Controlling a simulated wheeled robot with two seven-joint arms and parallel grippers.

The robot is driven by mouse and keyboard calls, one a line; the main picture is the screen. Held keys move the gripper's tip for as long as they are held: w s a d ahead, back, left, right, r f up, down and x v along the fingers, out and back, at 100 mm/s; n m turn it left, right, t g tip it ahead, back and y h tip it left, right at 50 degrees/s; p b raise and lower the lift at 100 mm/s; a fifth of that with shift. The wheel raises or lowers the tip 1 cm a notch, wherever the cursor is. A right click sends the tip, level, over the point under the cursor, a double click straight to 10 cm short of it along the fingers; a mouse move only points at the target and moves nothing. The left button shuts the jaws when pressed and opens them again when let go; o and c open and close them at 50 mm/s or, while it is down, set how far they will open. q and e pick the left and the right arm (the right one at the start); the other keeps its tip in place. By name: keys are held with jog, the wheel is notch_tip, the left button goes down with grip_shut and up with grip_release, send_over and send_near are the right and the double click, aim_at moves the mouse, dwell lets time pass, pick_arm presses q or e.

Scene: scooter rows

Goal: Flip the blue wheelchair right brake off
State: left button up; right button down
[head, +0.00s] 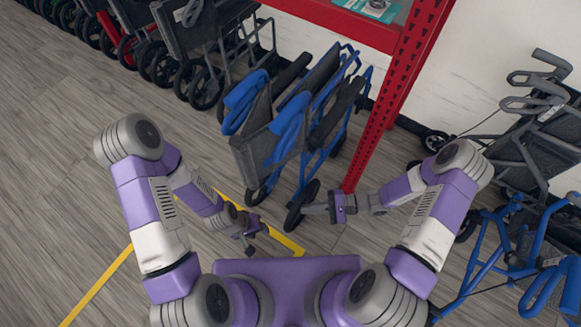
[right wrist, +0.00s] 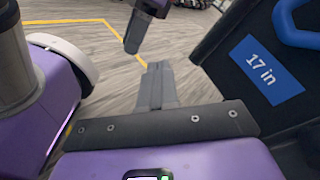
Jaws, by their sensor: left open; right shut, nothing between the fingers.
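The blue wheelchair (head: 318,125) stands folded, with a dark seat and blue frame, left of the red post in the head view. In the right wrist view its dark side panel (right wrist: 225,65) with a blue "17 in" label fills the right. I cannot make out the right brake lever. My right gripper (head: 308,209) is shut and empty, beside the wheelchair's front wheel; whether it touches is unclear. Its fingers (right wrist: 158,85) also show in the right wrist view. My left gripper (head: 251,236) is open and empty, low and left of that wheel.
A red shelf post (head: 390,100) rises close right of the wheelchair. Grey and blue rollators (head: 530,140) crowd the right. A yellow line (head: 100,282) crosses the open floor at left.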

jog(key=w+d+r+m+t+y+b, duration=0.1)
jog(key=w+d+r+m+t+y, duration=0.1)
jog(key=w+d+t, duration=0.4)
jog(key=shift+w+r+m+t, duration=0.7)
jog(key=shift+w+t, duration=0.4)
jog(key=shift+w, duration=0.1)
jog(key=w+a+r+b, duration=0.1)
jog(key=a+r, duration=0.1)
jog(key=a, duration=0.4)
jog(key=w+a+r+b, duration=0.1)
jog(key=w+a+r, duration=0.1)
jog(key=a, duration=0.4)
jog(key=shift+r+b, duration=0.25)
jog(key=shift+b, duration=0.15)
jog(key=shift+d, duration=0.1)
